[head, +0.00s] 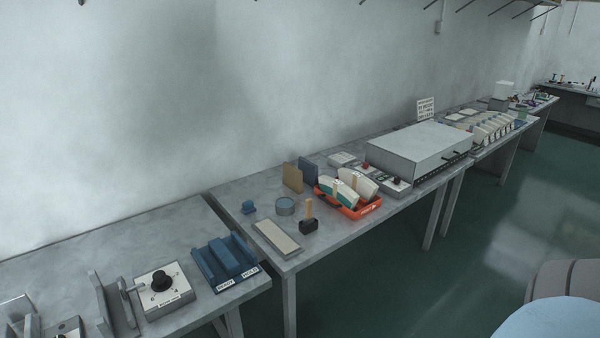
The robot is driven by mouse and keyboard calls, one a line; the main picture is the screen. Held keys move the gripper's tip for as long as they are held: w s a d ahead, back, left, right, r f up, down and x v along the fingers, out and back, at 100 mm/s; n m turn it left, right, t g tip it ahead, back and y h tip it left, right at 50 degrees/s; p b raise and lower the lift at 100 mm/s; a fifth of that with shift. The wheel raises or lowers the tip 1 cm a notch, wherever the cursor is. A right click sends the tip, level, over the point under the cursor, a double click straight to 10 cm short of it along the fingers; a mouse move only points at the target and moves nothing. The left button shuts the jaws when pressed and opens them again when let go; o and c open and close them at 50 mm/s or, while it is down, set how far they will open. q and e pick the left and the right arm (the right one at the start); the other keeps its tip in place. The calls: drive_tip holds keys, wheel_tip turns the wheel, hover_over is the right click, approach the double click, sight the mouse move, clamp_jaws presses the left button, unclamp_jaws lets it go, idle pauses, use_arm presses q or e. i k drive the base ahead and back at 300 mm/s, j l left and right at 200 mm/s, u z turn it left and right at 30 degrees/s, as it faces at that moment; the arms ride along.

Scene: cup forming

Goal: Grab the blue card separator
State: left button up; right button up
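A thin dark blue upright panel (309,171), which looks like the blue card separator, stands on the middle table, towards the wall. A similar tan panel (292,178) stands just to its left. An orange tray (365,211) holding curved white stacks is close in front and to the right, and hides part of the blue panel's lower edge. Neither of my grippers is in view.
A blue slotted holder (226,262) is on the left table. Green floor lies in front.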

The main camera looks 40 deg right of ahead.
sight(310, 170)
drive_tip(key=l+u, duration=0.15)
drive_tip(key=l, duration=0.95)
drive_tip(key=l+u, duration=0.1)
drive_tip(key=l, duration=1)
